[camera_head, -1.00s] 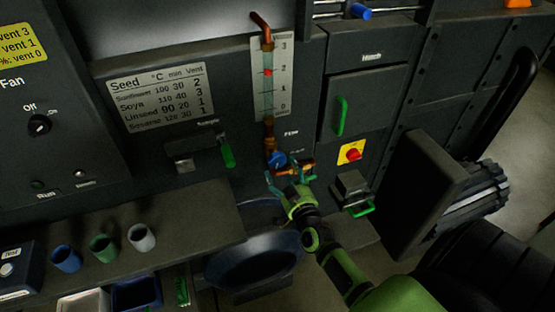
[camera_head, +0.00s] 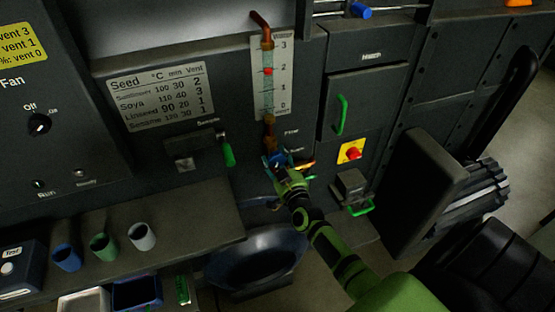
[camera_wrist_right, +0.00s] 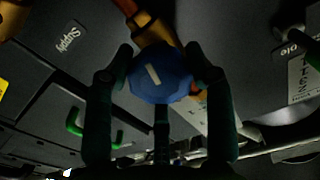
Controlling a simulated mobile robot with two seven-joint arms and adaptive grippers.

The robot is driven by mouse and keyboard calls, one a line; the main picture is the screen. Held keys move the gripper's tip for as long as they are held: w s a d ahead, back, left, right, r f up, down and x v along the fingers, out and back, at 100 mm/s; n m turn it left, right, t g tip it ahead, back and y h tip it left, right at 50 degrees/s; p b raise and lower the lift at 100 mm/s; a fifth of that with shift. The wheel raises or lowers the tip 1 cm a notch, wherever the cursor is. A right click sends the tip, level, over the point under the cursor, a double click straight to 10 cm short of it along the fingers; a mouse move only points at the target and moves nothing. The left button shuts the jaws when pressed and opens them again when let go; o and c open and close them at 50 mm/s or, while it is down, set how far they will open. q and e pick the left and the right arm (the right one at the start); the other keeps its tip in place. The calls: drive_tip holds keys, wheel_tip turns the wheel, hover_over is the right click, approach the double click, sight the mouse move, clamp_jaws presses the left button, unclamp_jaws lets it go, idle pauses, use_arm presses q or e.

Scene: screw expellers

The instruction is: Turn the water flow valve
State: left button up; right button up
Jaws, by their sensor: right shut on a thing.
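The water flow valve is a round blue knob with a pale pointer line; in the right wrist view the knob (camera_wrist_right: 160,75) sits on a copper-coloured pipe, its line slanted. In the head view the knob (camera_head: 277,160) is partly hidden by my gripper, below a clear flow tube (camera_head: 267,85) with a red float and a scale marked 0 to 3. My right gripper (camera_head: 283,168) is at the knob, and in the right wrist view its two fingers (camera_wrist_right: 162,70) are shut on the knob from both sides. My left gripper is not in view.
A hatch with a green handle (camera_head: 342,115) and a red button on a yellow plate (camera_head: 351,152) are right of the valve. A dark round bowl (camera_head: 255,262) lies below. Several small cups (camera_head: 103,246) stand on the shelf at left.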

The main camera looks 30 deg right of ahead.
drive_tip(key=m, duration=0.4)
drive_tip(key=shift+r+m+b, duration=0.1)
drive_tip(key=shift+m+b, duration=0.2)
drive_tip(key=shift+m, duration=0.1)
drive_tip(key=o, duration=1.2)
drive_tip(key=shift+c, duration=0.2)
drive_tip(key=shift+s+a, duration=0.1)
drive_tip(key=shift+s, duration=0.3)
drive_tip(key=v, duration=1.1)
